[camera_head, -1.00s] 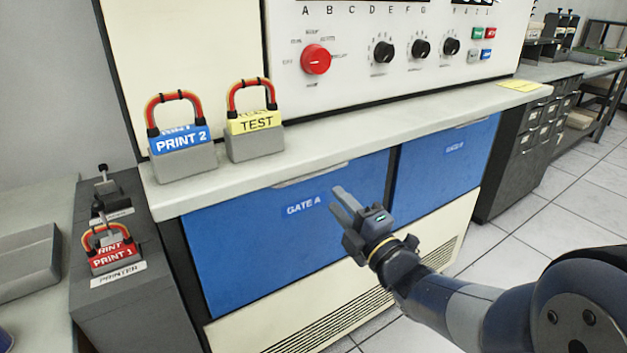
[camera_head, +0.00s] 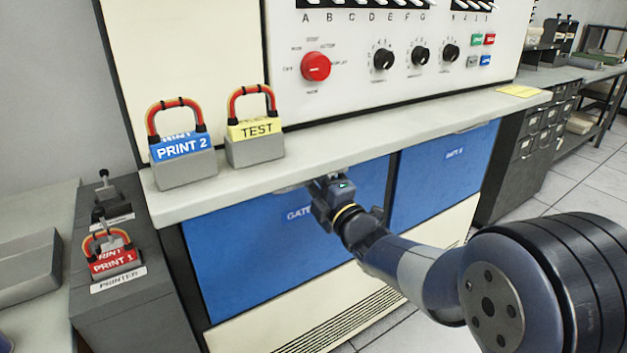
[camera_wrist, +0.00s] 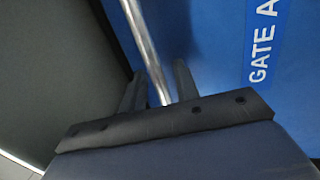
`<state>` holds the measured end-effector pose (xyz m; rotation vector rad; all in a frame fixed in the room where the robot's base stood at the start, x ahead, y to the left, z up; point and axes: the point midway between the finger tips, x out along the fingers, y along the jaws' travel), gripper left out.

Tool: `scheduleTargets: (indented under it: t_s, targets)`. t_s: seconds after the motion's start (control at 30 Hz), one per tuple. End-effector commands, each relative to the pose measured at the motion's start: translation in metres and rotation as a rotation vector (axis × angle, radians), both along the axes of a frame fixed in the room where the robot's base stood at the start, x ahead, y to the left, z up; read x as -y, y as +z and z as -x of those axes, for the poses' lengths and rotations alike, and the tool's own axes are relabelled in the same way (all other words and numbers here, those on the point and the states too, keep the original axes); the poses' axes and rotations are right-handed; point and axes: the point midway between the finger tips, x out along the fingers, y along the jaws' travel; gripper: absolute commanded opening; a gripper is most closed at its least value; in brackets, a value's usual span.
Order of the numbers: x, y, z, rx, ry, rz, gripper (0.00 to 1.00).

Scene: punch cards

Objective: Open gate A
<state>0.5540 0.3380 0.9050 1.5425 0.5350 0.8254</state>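Gate A (camera_head: 250,255) is a blue panel under the grey counter, and it looks closed. Its label is partly covered by my gripper in the head view and reads "GATE A" in the wrist view (camera_wrist: 264,45). The gate's metal handle (camera_wrist: 143,35) is a bar that runs between my two fingers in the wrist view. My gripper (camera_wrist: 158,85) is open around the bar, with a narrow gap seen on each side. In the head view my gripper (camera_head: 325,182) is just under the counter edge, hiding most of the handle.
Gate B (camera_head: 445,175) is the blue panel to the right. On the counter (camera_head: 350,143) stand the PRINT 2 block (camera_head: 182,155) and the TEST block (camera_head: 255,135). A PRINT 1 block (camera_head: 113,262) sits on the printer unit at left. The counter lip overhangs my gripper closely.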

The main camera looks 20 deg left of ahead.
Motion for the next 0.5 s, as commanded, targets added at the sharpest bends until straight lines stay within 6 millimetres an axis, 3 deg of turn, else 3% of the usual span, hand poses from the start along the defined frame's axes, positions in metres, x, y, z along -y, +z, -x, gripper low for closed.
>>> scheduleTargets:
  t_s: [0.4, 0.5]
  targets:
    - [0.0003, -0.0001, 0.0003, 0.000, 0.000, 0.000, 0.00]
    - [0.0003, -0.0002, 0.0002, 0.000, 0.000, 0.000, 0.00]
